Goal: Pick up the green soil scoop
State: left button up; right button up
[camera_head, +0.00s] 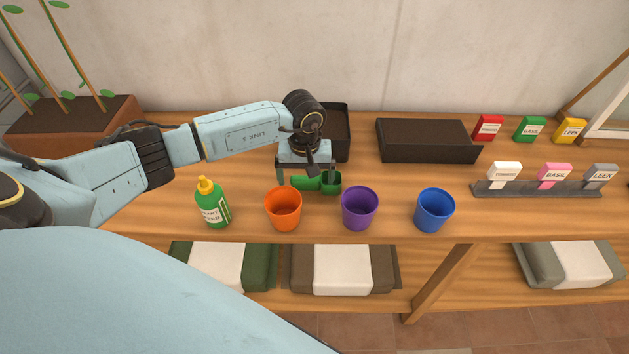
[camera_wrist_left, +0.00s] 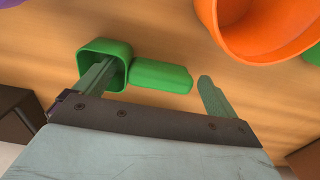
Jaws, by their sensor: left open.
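The green soil scoop (camera_head: 307,183) lies on the wooden table behind the orange and purple pots. In the left wrist view its square cup (camera_wrist_left: 104,47) is at the left and its handle (camera_wrist_left: 161,76) points right. My left gripper (camera_head: 306,177) is open and low over the scoop. In the left wrist view the gripper (camera_wrist_left: 155,80) has one finger overlapping the cup's opening and the other just beyond the handle's end. I cannot tell whether either finger touches the scoop. My right gripper is not in view.
An orange pot (camera_head: 283,209), purple pot (camera_head: 360,207), blue pot (camera_head: 434,210) and green bottle (camera_head: 213,204) stand near the front edge. A dark tray (camera_head: 428,140) and a dark container (camera_head: 338,133) are behind. Seed packets and a label rack (camera_head: 535,189) are at the right.

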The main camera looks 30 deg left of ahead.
aim_at(306, 177)
pick_arm(q)
jog(key=c, duration=1)
notch_tip(306, 177, up, 10)
jog(key=shift+f, duration=0.1)
jog(key=shift+c, duration=0.2)
